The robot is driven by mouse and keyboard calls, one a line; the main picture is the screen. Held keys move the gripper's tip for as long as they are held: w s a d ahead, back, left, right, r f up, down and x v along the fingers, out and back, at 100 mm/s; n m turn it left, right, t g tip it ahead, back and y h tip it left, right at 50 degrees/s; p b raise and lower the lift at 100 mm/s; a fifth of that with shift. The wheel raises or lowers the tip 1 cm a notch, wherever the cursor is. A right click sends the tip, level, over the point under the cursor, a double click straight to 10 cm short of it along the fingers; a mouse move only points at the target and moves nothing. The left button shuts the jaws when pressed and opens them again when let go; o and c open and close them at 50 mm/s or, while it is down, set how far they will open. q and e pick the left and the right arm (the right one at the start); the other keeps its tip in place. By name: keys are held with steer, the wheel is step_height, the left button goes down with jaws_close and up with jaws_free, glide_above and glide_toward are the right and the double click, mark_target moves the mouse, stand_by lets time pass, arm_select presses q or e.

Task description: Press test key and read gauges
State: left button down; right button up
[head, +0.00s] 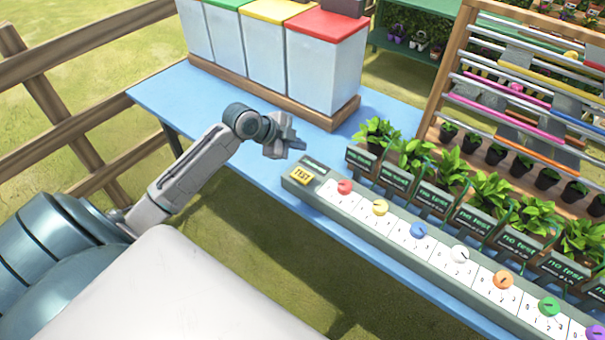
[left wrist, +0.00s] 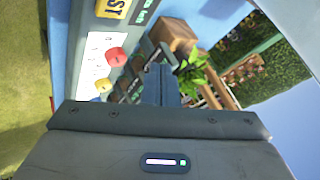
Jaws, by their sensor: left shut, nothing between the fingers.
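A yellow TEST key (head: 301,175) sits at the left end of a long grey gauge panel (head: 318,168) on the blue table. The panel has a row of white scales with coloured knobs, including red (head: 344,187), yellow (head: 380,208) and blue (head: 419,230). Small dark displays (head: 395,174) behind it read "no test". My left gripper (head: 297,148) is shut and empty, just beyond and above the panel's left end, apart from the key. In the left wrist view, the TEST key (left wrist: 113,8) is partly cut off at the top, with the red knob (left wrist: 115,57) below it. My right gripper is not in view.
Potted plants (head: 490,190) stand behind the displays. White bins with coloured lids (head: 328,62) stand in a wooden tray at the back. A wooden fence (head: 60,110) runs at the left.

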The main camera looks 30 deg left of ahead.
arm_select(q)
steer(key=b, duration=0.6)
glide_above(299, 176)
step_height(299, 176, down, 8)
steer(key=shift+a, duration=0.1)
steer(key=shift+f, duration=0.45)
stand_by(0.4)
stand_by(0.7)
